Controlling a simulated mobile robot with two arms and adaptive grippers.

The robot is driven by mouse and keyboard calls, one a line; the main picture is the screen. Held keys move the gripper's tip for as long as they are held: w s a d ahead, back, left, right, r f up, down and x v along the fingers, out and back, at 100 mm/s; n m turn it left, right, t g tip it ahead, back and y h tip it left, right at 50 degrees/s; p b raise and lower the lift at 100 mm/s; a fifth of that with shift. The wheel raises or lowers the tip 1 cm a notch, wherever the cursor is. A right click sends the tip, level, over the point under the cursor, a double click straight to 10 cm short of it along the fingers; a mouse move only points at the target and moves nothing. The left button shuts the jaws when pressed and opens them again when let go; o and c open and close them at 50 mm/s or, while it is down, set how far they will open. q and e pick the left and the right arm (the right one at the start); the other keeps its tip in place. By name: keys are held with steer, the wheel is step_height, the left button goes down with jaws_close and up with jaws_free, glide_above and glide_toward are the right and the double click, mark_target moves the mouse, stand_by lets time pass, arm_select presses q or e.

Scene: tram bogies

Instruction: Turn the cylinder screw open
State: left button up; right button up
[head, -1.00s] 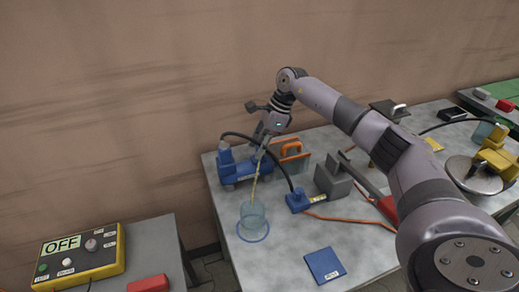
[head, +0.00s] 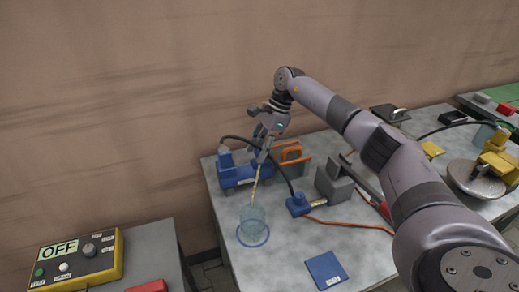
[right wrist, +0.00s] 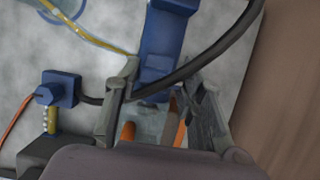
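A blue hydraulic unit (head: 236,174) with an upright part at its left end stands at the back left of the table. It also shows in the right wrist view (right wrist: 162,40). I cannot pick out the cylinder screw for certain. My right gripper (head: 262,152) is above the right end of the blue unit, pointing down. In the right wrist view its fingers (right wrist: 160,76) are apart, one each side of the blue unit's near end, with a black hose crossing near them. I see nothing held. My left gripper is not in view.
A thin yellow tube runs down to a clear jar (head: 252,222). An orange-handled part (head: 292,155) stands close right of the gripper. A blue plug box (head: 299,204), a grey block (head: 334,182) and a blue plate (head: 326,268) are nearby. A control box (head: 80,262) reads OFF.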

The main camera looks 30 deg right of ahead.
steer(key=o, duration=0.5)
steer(key=v, duration=1.2)
steer(key=shift+r, duration=0.1)
